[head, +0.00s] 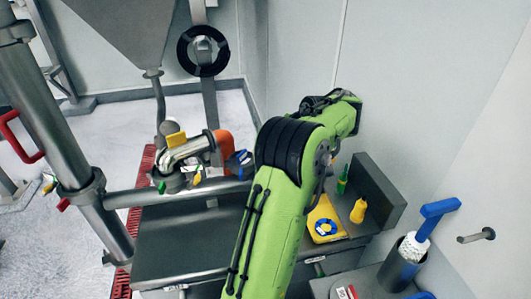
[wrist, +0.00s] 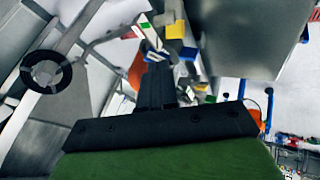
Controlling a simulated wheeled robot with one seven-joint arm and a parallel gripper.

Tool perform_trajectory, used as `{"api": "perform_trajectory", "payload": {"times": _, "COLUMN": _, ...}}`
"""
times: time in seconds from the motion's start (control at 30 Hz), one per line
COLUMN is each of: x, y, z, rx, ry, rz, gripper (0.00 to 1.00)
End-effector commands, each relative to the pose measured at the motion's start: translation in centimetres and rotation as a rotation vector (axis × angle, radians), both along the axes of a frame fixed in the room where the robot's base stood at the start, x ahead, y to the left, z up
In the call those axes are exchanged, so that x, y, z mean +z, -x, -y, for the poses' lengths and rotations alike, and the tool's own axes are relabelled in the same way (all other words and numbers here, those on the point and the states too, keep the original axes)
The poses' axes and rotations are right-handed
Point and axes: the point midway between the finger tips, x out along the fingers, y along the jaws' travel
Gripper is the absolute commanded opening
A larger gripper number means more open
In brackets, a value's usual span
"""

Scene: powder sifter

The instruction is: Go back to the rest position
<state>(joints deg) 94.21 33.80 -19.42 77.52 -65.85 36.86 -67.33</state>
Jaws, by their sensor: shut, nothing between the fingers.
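My green arm (head: 285,190) rises from the bottom middle of the head view and bends right at its upper end, above the grey bench (head: 170,250). My gripper cannot be made out clearly there. In the wrist view my gripper (wrist: 157,72) shows as dark fingers held together, empty, past the dark mount and green cover. Beyond the fingertips are the sifter's pipe fittings with yellow, green and blue parts; I cannot tell the distance to them.
A steel pipe with valve fittings (head: 185,152) stands behind the bench, under a grey hopper (head: 125,28). A yellow tray (head: 325,222), a yellow bottle (head: 358,211) and a green bottle (head: 342,180) sit right of my arm.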

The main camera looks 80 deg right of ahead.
Motion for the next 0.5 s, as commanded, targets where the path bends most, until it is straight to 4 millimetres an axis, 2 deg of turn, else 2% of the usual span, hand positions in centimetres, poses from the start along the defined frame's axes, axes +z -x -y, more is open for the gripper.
{"api": "perform_trajectory", "payload": {"times": 0.03, "x": 1.6, "y": 0.9, "z": -0.4, "rx": -0.003, "ry": 0.004, "rz": 0.0, "gripper": 0.0}}
{"api": "perform_trajectory", "payload": {"times": 0.1, "x": 3.1, "y": 1.8, "z": -1.0, "rx": -0.003, "ry": 0.004, "rz": 0.0, "gripper": 0.0}}
{"api": "perform_trajectory", "payload": {"times": 0.23, "x": 5.3, "y": 3.3, "z": -1.9, "rx": -0.001, "ry": 0.002, "rz": 0.001, "gripper": 0.0}}
{"api": "perform_trajectory", "payload": {"times": 0.33, "x": 6.2, "y": 3.8, "z": -2.3, "rx": 0.0, "ry": 0.0, "rz": 0.001, "gripper": 0.0}}
{"api": "perform_trajectory", "payload": {"times": 0.5, "x": 6.4, "y": 4.0, "z": -2.5, "rx": 0.002, "ry": -0.001, "rz": 0.001, "gripper": 0.0}}
